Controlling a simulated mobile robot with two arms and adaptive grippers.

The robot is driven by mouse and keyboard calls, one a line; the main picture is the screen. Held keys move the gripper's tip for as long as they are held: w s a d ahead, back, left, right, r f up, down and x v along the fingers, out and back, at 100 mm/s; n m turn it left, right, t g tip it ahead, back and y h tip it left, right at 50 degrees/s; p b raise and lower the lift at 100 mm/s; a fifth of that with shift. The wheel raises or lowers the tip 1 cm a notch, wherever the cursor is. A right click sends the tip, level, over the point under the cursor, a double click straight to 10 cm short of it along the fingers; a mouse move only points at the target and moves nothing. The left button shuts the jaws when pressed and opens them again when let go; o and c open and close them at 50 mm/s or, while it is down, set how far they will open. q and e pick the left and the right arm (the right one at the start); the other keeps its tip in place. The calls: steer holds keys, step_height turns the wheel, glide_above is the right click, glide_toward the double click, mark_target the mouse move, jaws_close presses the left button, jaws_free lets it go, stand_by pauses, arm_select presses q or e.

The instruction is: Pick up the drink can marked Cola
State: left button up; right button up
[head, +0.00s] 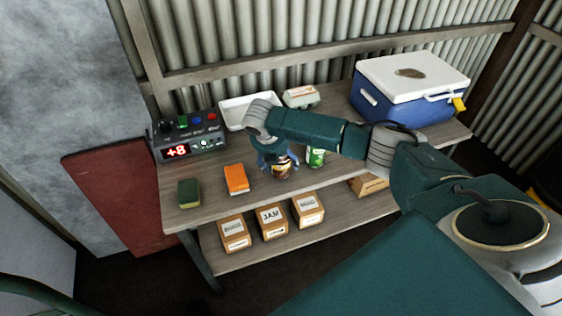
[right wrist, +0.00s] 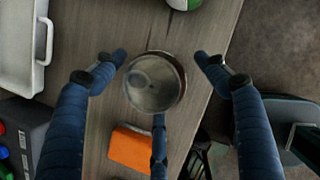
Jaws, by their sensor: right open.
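A dark brown can (head: 282,170) with a pale label stands upright on the upper shelf of the bench; its lettering is too small to read for sure. Its round metal top (right wrist: 155,84) shows in the right wrist view. My right gripper (right wrist: 161,76) is open above and around it, with blue fingers on both sides and one on the near side. Gaps show between the two side fingers and the can. In the head view the right gripper (head: 274,157) partly hides the can. My left gripper is not in view.
A green and white can (head: 316,157) stands close to the right. An orange box (head: 236,178) and a green sponge (head: 189,193) lie to the left. Behind are a control box (head: 190,140), white tray (head: 232,118), egg carton (head: 301,97) and blue cooler (head: 385,105).

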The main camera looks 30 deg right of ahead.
steer(key=c, duration=1.2)
steer(key=shift+c, duration=1)
steer(key=shift+r, duration=0.15)
